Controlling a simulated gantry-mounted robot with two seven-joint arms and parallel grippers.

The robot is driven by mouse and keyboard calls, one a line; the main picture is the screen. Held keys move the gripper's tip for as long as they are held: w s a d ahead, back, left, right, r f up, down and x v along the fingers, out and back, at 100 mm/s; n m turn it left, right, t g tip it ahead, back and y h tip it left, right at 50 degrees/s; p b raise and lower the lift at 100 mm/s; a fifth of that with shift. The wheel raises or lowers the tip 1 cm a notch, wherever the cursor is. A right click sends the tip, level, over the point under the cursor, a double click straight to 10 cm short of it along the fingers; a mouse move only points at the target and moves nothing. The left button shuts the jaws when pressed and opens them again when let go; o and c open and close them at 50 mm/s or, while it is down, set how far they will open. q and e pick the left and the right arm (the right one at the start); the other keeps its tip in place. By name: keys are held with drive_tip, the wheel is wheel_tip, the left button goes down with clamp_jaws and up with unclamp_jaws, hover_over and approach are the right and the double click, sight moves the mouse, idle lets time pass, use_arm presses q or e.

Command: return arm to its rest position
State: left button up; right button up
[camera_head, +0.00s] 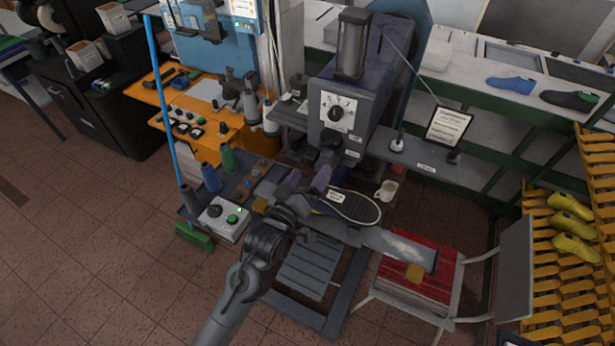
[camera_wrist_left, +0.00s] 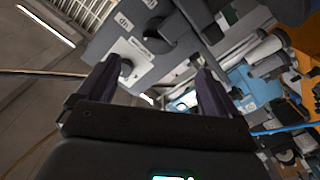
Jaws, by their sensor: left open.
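My left arm rises from the bottom of the head view. My left gripper (camera_head: 306,180) is in front of the grey machine (camera_head: 336,110), below its dial. Its two dark purple fingers are spread apart. In the left wrist view the left gripper (camera_wrist_left: 157,72) also shows open, with nothing between its fingers, and faces the machine's labelled panel. A dark shoe (camera_head: 352,206) with a pale edge and a white label lies just right of the gripper. I cannot tell whether the gripper's side touches it. My right gripper is not in view.
A white mug (camera_head: 387,190) is right of the machine. A chair with a red striped seat (camera_head: 440,283) and a yellow rack (camera_head: 567,285) stand at right. The tiled floor at lower left is clear.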

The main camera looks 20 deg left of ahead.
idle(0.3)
use_arm(q)
drive_tip(key=s+f+m+g+p, duration=0.2)
drive_tip(key=s+m+g+p, duration=0.1)
drive_tip(key=s, duration=0.7)
drive_tip(key=s+a+f+m+g+p, duration=0.1)
drive_tip(key=s+m+g+p, duration=0.2)
drive_tip(key=s+g, duration=0.3)
drive_tip(key=s+f+m+g+p, duration=0.2)
drive_tip(key=s+g+p, duration=0.3)
drive_tip(key=s, duration=0.9)
drive_tip(key=shift+s+a+f+m, duration=0.25)
drive_tip(key=shift+f+m, duration=0.1)
drive_tip(key=shift+m, duration=0.15)
drive_tip(key=shift+w, duration=0.1)
